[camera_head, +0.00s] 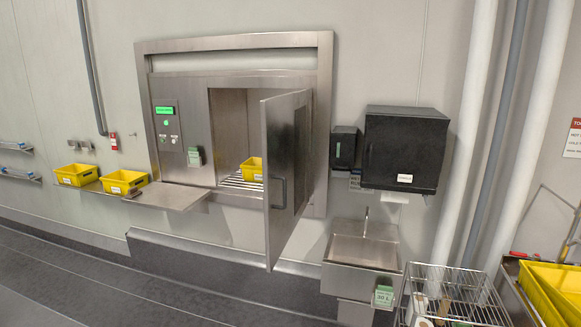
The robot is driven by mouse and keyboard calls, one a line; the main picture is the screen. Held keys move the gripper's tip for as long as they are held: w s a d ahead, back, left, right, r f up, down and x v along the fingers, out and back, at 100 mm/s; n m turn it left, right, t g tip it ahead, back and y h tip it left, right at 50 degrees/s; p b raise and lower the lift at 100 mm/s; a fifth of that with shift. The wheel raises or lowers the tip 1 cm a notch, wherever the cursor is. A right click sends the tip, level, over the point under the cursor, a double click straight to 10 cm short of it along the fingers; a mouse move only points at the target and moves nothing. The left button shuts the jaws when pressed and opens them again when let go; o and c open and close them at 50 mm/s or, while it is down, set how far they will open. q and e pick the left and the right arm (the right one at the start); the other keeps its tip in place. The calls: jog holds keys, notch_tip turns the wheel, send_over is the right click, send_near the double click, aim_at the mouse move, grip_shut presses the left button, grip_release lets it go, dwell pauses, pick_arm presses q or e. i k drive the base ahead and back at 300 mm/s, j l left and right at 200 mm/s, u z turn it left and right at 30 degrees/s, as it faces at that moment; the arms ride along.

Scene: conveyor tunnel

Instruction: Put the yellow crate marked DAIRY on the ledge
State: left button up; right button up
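Two yellow crates, a left one (76,178) and a right one (119,187), sit upright on a narrow steel ledge (95,187) along the wall. Each has a small white label, too small to read. A third yellow crate (251,168) is inside the open wall chamber on a slatted floor, partly hidden by the door. More yellow crate surface (552,290) shows at the lower right, cut off by the frame. I cannot tell which crate is marked DAIRY. Neither of my grippers is in view.
The steel chamber door (283,180) stands open, swung outward. A bare steel shelf (168,195) projects left of it. A sink (362,247), a black wall box (402,150), a wire rack (455,295) and pipes (508,130) stand to the right.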

aim_at(176, 196)
jog(key=i+j+u, duration=0.4)
jog(key=i, duration=0.35)
jog(key=i+j+u, duration=0.35)
jog(key=i, duration=0.4)
jog(key=i+u, duration=0.4)
jog(key=i, duration=0.4)
jog(key=i+z, duration=0.35)
jog(key=i+j+z, duration=0.3)
jog(key=i, duration=0.3)
jog(key=i+l+z, duration=0.25)
jog(key=i+z, duration=0.2)
jog(key=i+l+z, duration=0.1)
jog(key=i+z, duration=0.35)
jog(key=i+l, duration=0.15)
jog(key=i, duration=0.25)
jog(key=i+l+z, duration=0.1)
jog(key=i, duration=0.35)
